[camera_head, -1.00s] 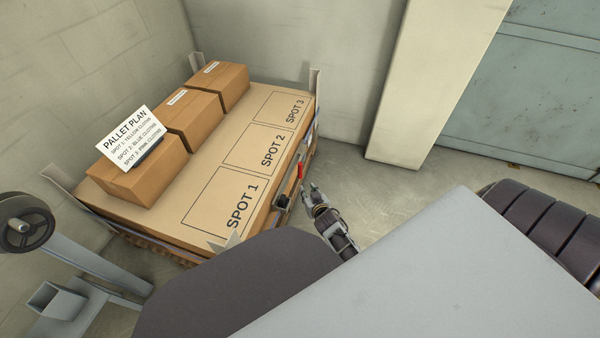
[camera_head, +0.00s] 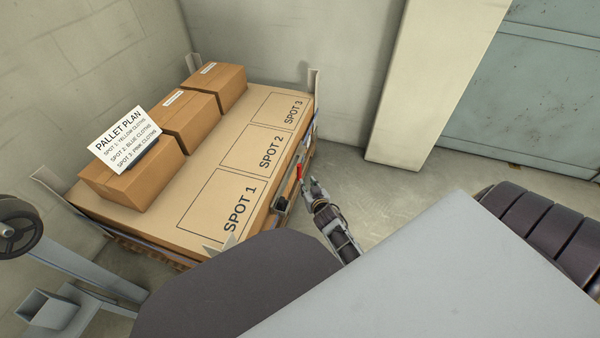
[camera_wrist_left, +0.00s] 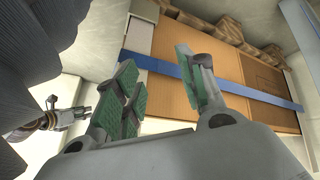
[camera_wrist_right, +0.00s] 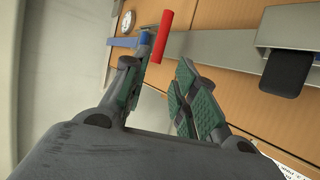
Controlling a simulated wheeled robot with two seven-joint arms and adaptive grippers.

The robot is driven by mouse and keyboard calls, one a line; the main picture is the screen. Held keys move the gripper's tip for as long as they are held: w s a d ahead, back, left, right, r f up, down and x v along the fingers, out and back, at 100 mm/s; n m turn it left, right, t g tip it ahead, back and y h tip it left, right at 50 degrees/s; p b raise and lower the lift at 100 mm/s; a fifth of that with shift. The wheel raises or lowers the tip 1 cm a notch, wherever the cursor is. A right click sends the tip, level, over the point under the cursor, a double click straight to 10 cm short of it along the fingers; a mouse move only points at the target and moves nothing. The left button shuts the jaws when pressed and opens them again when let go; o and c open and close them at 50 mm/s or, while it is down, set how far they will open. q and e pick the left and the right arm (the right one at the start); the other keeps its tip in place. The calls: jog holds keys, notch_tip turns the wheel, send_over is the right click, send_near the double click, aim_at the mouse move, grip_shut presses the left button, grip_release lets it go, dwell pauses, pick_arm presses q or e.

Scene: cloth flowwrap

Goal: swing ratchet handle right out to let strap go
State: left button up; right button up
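The red ratchet handle (camera_head: 299,172) is on the right side of the pallet load. My right gripper (camera_head: 308,184) is close beside it. In the right wrist view the red handle (camera_wrist_right: 165,34) stands at the mouth of my right gripper (camera_wrist_right: 156,72), whose green-padded fingers are apart; contact cannot be told. A blue strap (camera_wrist_right: 125,42) runs along the cardboard side near the handle. In the left wrist view my left gripper (camera_wrist_left: 160,78) is open and empty, with a blue strap (camera_wrist_left: 238,89) across the load behind it. The left gripper is hidden in the head view.
The load top (camera_head: 222,192) carries several boxes (camera_head: 190,122) and a pallet plan sign (camera_head: 122,140). Metal corner posts (camera_head: 315,83) stand around it. Floor (camera_head: 370,190) is clear on the right.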

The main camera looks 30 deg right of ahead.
aim_at(300, 171)
jog(key=shift+b+x, duration=1.65)
jog(key=shift+x, duration=2.2)
jog(key=shift+b+x, duration=0.9)
jog(key=shift+x, duration=1)
jog(key=shift+b+x, duration=0.35)
jog(key=shift+x, duration=0.45)
pick_arm(q)
notch_tip(300, 171, down, 7)
jog(key=d+h, duration=0.1)
jog(key=shift+w+d+r+t, duration=0.15)
jog(key=shift+w+r+t, duration=0.05)
jog(key=shift+t, duration=0.2)
pick_arm(e)
jog(key=shift+r, duration=0.1)
pick_arm(q)
jog(key=shift+r, duration=0.15)
pick_arm(e)
grip_shut()
